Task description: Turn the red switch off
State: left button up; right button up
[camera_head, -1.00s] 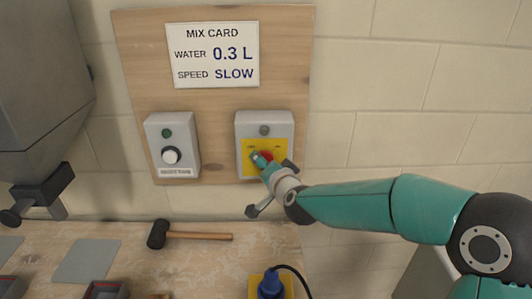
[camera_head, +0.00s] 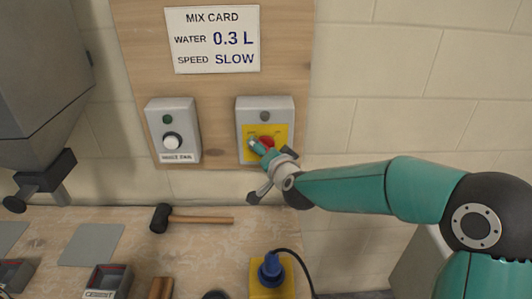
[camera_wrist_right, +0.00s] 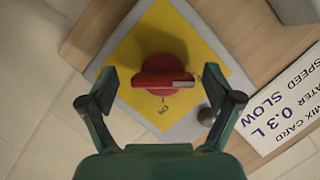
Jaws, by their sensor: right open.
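The red switch (camera_head: 267,142) is a rotary knob on a yellow plate on a grey box (camera_head: 281,103), fixed to a wooden board. In the right wrist view the knob (camera_wrist_right: 160,80) is a bar lying nearly level, its white mark at the right end. Small labels on the plate are hard to read. My right gripper (camera_wrist_right: 160,86) is open, with one finger on each side of the knob and visible gaps between. In the head view the right gripper (camera_head: 270,155) partly covers the knob and plate. My left gripper is not in view.
A second box (camera_head: 186,114) with a green lamp and a round button is to the left. A mix card (camera_head: 213,40) hangs above. On the bench are a mallet (camera_head: 200,219), a blue plug (camera_head: 270,270) with a cable, and trays (camera_head: 105,283). The wall to the right is bare.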

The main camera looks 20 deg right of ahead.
jog(key=shift+s+r, duration=0.1)
jog(key=v, duration=1.1)
jog(key=shift+s, duration=0.35)
